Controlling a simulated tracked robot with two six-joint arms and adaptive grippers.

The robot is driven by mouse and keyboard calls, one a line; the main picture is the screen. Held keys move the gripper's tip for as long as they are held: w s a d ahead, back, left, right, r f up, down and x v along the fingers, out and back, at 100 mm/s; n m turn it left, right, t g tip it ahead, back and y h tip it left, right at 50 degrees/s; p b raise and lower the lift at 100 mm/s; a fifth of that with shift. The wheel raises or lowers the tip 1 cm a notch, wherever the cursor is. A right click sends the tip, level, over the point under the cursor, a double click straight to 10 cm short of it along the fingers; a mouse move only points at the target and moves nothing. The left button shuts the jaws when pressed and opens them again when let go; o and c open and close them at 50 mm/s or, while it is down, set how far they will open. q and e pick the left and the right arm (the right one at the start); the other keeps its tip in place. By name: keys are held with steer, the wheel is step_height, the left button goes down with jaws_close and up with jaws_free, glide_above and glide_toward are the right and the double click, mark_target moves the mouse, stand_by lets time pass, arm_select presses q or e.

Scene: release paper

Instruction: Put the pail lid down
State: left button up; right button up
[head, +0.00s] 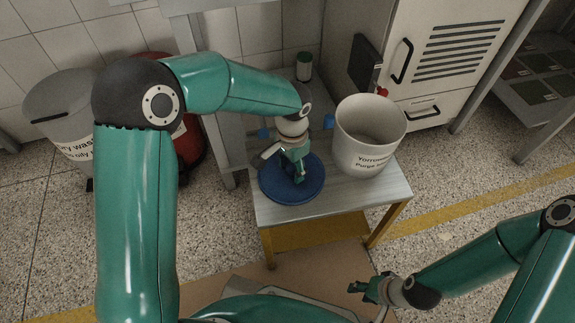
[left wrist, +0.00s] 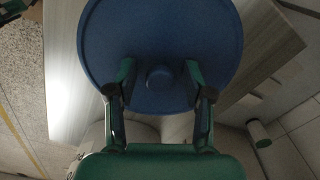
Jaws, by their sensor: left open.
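The blue round pail lid (head: 277,193) appears to lie flat on the left part of a small light table (head: 325,196), at the table's left edge. Its round knob (left wrist: 160,77) shows in the middle of the lid in the left wrist view. My left gripper (head: 299,178) is over the lid, its open fingers (left wrist: 160,75) on either side of the knob with gaps to it. The cream pail (head: 362,155) stands upright and uncovered to the right of the lid. My right gripper (head: 366,290) is low in front of the table, its finger opening unclear.
A small green container (head: 304,66) stands behind the lid. A grey bin (head: 62,98) and a red bin (head: 187,147) are on the left. A cabinet (head: 440,55) stands behind the pail. Speckled floor (head: 460,180) is open to the right.

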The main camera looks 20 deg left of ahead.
mark_target(291, 167)
arm_select(q)
step_height(291, 167, up, 12)
steer(key=p, duration=0.5)
steer(key=shift+r, duration=0.15)
stand_by(0.3)
